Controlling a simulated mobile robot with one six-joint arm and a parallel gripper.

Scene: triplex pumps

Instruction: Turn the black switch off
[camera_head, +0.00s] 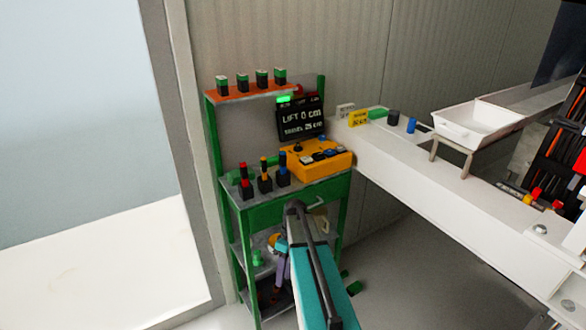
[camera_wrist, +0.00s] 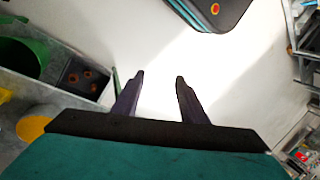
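A yellow control box (camera_head: 320,164) stands on the upper surface of the green rack (camera_head: 262,213). A small black knob (camera_head: 297,147) stands up at its left back corner, among white, dark and blue controls. I cannot tell for certain that this knob is the black switch, nor its position. My gripper (camera_wrist: 160,78) is open and empty in the wrist view, its two dark fingers apart over pale floor. In the head view my teal arm hides most of the gripper, which is low by the lower shelves, well below the box. The control box is not visible in the wrist view.
A dark screen (camera_head: 301,119) reading "LIFT 0 cm" stands behind the box. Three handles with red, orange and blue parts (camera_head: 265,182) stand left of it. Several green-topped black items (camera_head: 261,78) line the orange shelf. A white beam (camera_head: 450,200) extends right.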

